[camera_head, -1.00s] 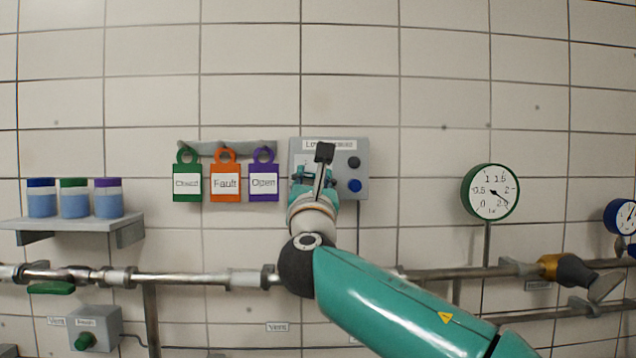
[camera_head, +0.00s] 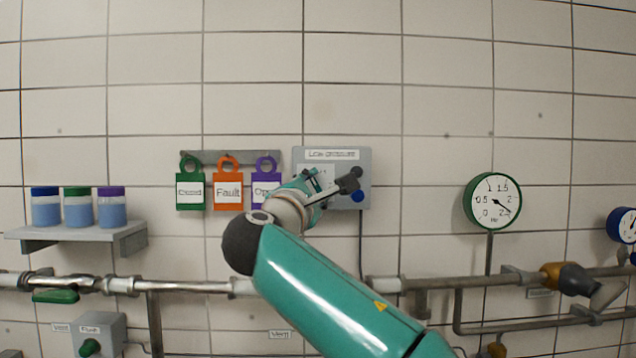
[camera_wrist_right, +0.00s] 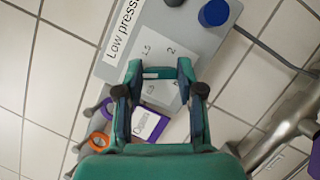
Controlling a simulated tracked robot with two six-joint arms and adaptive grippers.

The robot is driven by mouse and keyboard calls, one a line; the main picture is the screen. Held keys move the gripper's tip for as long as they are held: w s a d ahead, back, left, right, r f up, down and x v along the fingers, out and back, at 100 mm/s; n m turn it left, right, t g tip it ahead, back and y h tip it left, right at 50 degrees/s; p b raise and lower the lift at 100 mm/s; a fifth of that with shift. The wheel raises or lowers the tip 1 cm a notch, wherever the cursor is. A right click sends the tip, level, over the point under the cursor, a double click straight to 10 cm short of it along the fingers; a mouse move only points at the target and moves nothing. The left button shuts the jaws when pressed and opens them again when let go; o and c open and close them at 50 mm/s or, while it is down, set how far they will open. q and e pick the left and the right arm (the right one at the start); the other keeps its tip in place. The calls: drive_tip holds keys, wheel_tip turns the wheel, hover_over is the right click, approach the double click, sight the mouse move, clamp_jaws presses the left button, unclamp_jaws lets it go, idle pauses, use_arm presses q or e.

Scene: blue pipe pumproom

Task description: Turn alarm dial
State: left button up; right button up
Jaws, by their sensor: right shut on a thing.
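The grey alarm box (camera_head: 362,157), labelled "Low pressure", is on the tiled wall in the middle of the head view. It also fills the upper middle of the wrist view (camera_wrist_right: 200,45), where a white scale plate (camera_wrist_right: 158,50) shows 1.5 and 2. My right gripper (camera_head: 313,179) is at the left part of the box's face. In the wrist view my right gripper (camera_wrist_right: 160,90) is in front of the scale plate, its fingers closed around the dial. The dial itself is mostly hidden by the fingers. My left gripper is not in view.
A blue button (camera_wrist_right: 213,13) and a black button are on the box's right side. Green, orange (camera_head: 228,192) and purple tags hang from a rack left of it, the purple partly behind my wrist. A gauge (camera_head: 493,201) and pipes are to the right.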

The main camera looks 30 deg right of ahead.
drive_tip(key=m+g+p, duration=0.1)
drive_tip(key=m+p, duration=0.1)
drive_tip(key=m, duration=0.1)
drive_tip(key=m+g+y+p, duration=0.1)
drive_tip(key=m, duration=0.2)
drive_tip(key=shift+m+p, duration=0.3)
drive_tip(key=shift+p, duration=0.05)
drive_tip(key=shift+m+g+y+p, duration=0.4)
drive_tip(key=shift+m+y+p, duration=0.35)
drive_tip(key=shift+m, duration=0.45)
drive_tip(key=shift+m+y+p, duration=0.45)
drive_tip(key=shift+m+p, duration=0.05)
drive_tip(key=shift+m, duration=0.6)
drive_tip(key=shift+m+y, duration=0.6)
drive_tip(key=shift+m, duration=0.5)
drive_tip(key=shift+f+m+y, duration=0.1)
drive_tip(key=shift+m+y, duration=0.5)
drive_tip(key=shift+m, duration=0.3)
drive_tip(key=shift+s+d+m+t+y, duration=0.1)
drive_tip(key=shift+m+t+y, duration=0.3)
drive_tip(key=shift+m+y, duration=0.55)
drive_tip(key=shift+m+t+y, duration=0.3)
drive_tip(key=shift+m+y, duration=0.05)
drive_tip(key=shift+m, duration=0.9)
